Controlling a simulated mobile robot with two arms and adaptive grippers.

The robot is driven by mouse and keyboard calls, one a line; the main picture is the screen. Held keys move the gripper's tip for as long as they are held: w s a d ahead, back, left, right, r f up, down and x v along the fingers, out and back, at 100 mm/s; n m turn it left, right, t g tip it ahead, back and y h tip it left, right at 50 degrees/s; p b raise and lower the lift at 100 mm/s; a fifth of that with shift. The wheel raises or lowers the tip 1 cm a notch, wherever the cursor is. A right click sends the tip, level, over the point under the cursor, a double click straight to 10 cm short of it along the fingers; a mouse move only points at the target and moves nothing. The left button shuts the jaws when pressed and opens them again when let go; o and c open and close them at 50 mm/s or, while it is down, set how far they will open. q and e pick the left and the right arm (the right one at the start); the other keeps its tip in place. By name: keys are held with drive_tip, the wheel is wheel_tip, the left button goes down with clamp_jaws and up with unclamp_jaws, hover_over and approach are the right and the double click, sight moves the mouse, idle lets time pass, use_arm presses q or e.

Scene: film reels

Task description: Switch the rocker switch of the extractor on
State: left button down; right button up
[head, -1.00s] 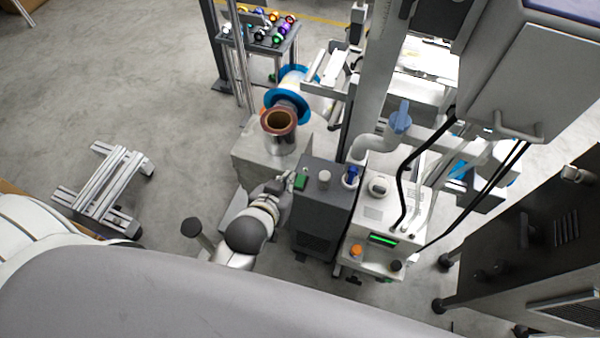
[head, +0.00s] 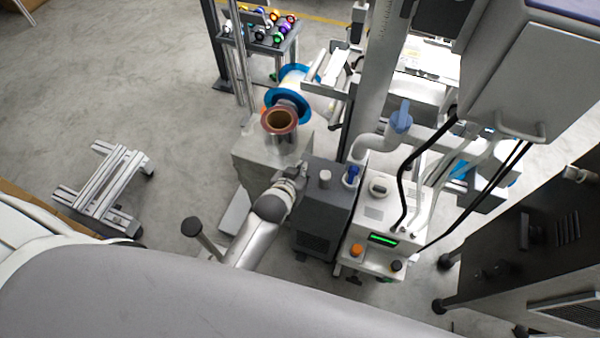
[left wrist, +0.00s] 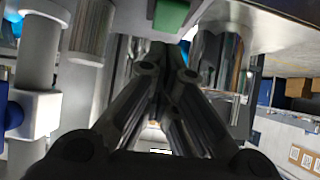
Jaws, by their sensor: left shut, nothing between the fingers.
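The extractor (head: 322,218) is a dark grey box in the middle of the head view, with a grey knob (head: 324,177) on its top. Its green rocker switch (left wrist: 172,14) shows at the top edge of the left wrist view; in the head view my gripper hides it. My left gripper (head: 299,170) is at the extractor's top left edge. Its fingers (left wrist: 166,72) are shut with nothing between them, pointing toward the area just below the green switch in the wrist view. I cannot tell whether they touch it. My right gripper is not in view.
Black cables (head: 402,182) hang at the right.

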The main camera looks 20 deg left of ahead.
use_arm(q)
drive_tip(key=shift+w+f, duration=0.1)
drive_tip(key=shift+f, duration=0.55)
drive_tip(key=shift+w+r+g+p, duration=0.15)
drive_tip(key=shift+g+p, duration=0.15)
drive_tip(key=shift+p, duration=0.45)
drive_tip(key=shift+f, duration=0.45)
